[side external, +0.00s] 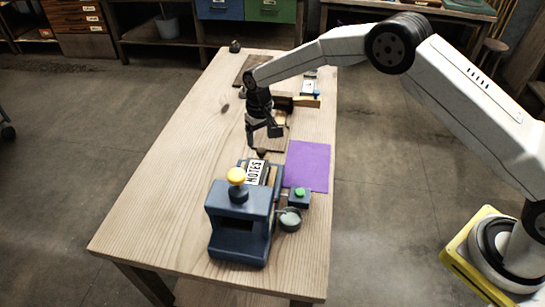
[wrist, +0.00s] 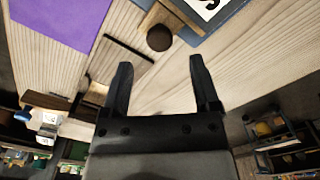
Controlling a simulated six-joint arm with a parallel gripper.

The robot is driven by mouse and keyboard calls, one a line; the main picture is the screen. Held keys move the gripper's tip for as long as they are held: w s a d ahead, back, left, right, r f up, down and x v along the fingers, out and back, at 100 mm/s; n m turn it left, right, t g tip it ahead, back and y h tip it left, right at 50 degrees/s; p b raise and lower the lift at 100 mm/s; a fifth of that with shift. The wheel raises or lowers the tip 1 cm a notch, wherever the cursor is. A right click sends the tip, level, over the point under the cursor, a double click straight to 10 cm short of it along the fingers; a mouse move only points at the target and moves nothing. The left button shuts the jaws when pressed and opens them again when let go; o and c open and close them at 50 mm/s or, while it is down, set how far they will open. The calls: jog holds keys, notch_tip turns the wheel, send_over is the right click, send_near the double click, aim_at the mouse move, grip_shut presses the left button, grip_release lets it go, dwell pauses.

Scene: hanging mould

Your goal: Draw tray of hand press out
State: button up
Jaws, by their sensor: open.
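The blue-grey hand press (side external: 238,222) stands at the near end of the table, with a yellow knob on top. Its tray carries a white block marked NOTES (side external: 257,173). A round dark brown knob (side external: 261,153) sticks out at the tray's far end. In the wrist view this knob (wrist: 159,38) lies just beyond my fingertips, between their lines, and a corner of the lettered block (wrist: 208,6) shows at the top edge. My gripper (side external: 263,136) is open and empty, pointing down close to the knob; its two fingers also show in the wrist view (wrist: 161,66). I see no contact.
A purple sheet (side external: 307,166) lies right of the tray. A box with a green button (side external: 299,197) and a small round dish (side external: 290,219) stand beside the press. Wooden boards and small items lie behind my gripper. The table's left side (side external: 165,185) is clear.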

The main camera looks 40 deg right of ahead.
jog(key=shift+r, duration=1.55)
jog(key=shift+s+d+r, duration=0.25)
jog(key=shift+d+r, duration=0.05)
jog(key=shift+r, duration=0.05)
jog(key=s+d+r+t, duration=0.1)
jog(key=s+d+r, duration=0.1)
jog(key=s, duration=0.7)
jog(key=s+d+r, duration=0.2)
jog(key=s+d, duration=0.3)
jog(key=s, duration=0.5)
jog(key=s+d+r+t, duration=0.1)
jog(key=s+d, duration=0.3)
jog(key=s, duration=0.6)
jog(key=shift+d+r+t, duration=0.25)
jog(key=shift+r+t, duration=0.05)
jog(key=shift+r, duration=0.45)
